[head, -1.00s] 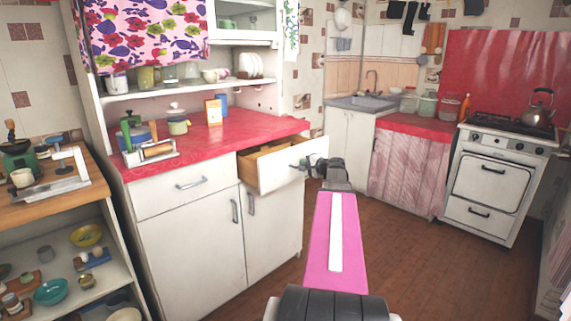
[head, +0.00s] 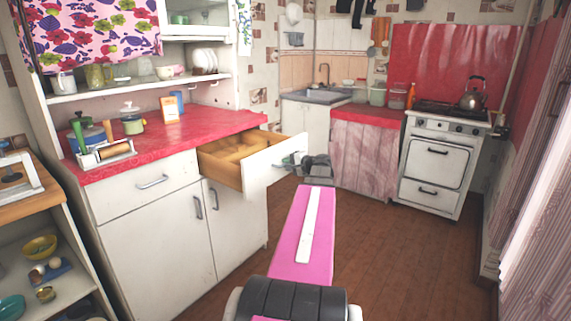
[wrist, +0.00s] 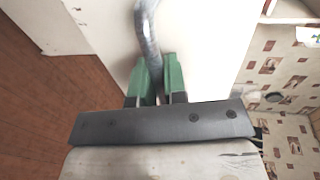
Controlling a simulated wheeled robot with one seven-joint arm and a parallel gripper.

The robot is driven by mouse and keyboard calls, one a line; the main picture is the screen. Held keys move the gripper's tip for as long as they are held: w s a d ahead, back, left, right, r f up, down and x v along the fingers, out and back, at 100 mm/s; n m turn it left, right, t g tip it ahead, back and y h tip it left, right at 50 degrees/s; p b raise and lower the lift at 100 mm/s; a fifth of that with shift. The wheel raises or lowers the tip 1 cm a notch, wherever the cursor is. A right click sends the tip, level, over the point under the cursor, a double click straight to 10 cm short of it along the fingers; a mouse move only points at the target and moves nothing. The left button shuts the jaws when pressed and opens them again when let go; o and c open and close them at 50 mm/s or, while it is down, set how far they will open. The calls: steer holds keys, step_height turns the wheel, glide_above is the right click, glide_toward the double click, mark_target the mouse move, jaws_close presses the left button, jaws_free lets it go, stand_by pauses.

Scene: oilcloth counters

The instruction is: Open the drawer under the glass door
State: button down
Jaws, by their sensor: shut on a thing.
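The white drawer (head: 270,168) under the glass door (head: 194,17) is pulled well out of the white cupboard. Its wooden inside (head: 232,152) shows in the head view, with a light wooden insert in it. My gripper (head: 294,160) is at the drawer's front, at its handle. In the wrist view my gripper's green fingers (wrist: 157,82) are shut on the grey metal handle (wrist: 148,35), one finger on each side. The drawer's white front (wrist: 105,40) fills the middle of that view. The handle is mostly hidden by my gripper in the head view.
A second drawer (head: 150,176) to the left is shut, as are the cupboard doors (head: 155,245) below. The red counter (head: 180,140) bears jars and a rolling-pin rack. A stove (head: 436,160) stands at the back right. The brown floor (head: 400,260) is clear.

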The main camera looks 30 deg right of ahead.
steer(key=c, duration=1.2)
jaws_free()
steer(key=shift+s, duration=0.1)
steer(key=v, duration=1)
steer(key=shift+s+d, duration=0.1)
steer(key=shift+s, duration=0.15)
